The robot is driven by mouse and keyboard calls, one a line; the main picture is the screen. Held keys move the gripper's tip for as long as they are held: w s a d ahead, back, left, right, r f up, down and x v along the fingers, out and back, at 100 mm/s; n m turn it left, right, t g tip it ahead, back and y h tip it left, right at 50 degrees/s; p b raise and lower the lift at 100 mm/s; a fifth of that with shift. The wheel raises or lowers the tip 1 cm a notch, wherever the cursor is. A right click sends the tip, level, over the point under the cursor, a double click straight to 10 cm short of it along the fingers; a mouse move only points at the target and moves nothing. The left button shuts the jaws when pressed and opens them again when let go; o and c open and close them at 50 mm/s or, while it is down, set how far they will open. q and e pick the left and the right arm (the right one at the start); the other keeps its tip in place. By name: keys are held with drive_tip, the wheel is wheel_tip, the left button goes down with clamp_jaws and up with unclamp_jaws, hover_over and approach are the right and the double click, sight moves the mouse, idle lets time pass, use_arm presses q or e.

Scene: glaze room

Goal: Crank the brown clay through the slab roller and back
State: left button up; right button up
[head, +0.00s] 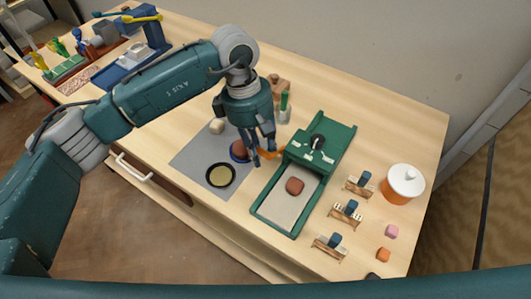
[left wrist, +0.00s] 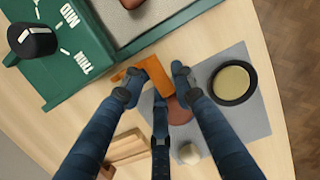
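The green slab roller (head: 262,207) stands on the table, with a dark knob (left wrist: 32,41) and MID and THIN marks on its top. A rounded lump of brown clay (head: 294,186) lies on its pale bed, on the near side of the roller bridge. The orange crank (left wrist: 153,72) sticks out of the roller's left side. My left gripper (head: 262,154) is at the crank, its fingers drawn in on both sides of the orange handle; they look shut on it. The fingers partly hide the crank in the head view. My right gripper does not show.
A grey mat (head: 190,160) left of the roller bears a dark-rimmed round dish (head: 220,175) and another brown lump. Right of the roller are several small wooden stands (head: 346,212), an orange jar with white lid (head: 403,183) and small blocks (head: 391,231).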

use_arm(q)
drive_tip(key=shift+s+d, duration=0.1)
drive_tip(key=shift+s, duration=0.25)
drive_tip(key=shift+w+d+r, duration=0.45)
drive_tip(key=shift+r, duration=0.3)
drive_tip(key=shift+w+d+r, duration=0.4)
drive_tip(key=shift+d+r, duration=0.05)
drive_tip(key=shift+r, duration=0.3)
drive_tip(key=shift+b, duration=0.3)
drive_tip(key=shift+w+d+r+b, duration=0.25)
drive_tip(key=shift+w+d+b, duration=0.15)
drive_tip(key=shift+w, duration=0.2)
drive_tip(key=shift+w+d+r+b, duration=0.25)
drive_tip(key=shift+w+d, duration=0.2)
drive_tip(key=shift+w, duration=0.1)
drive_tip(key=shift+f, duration=0.1)
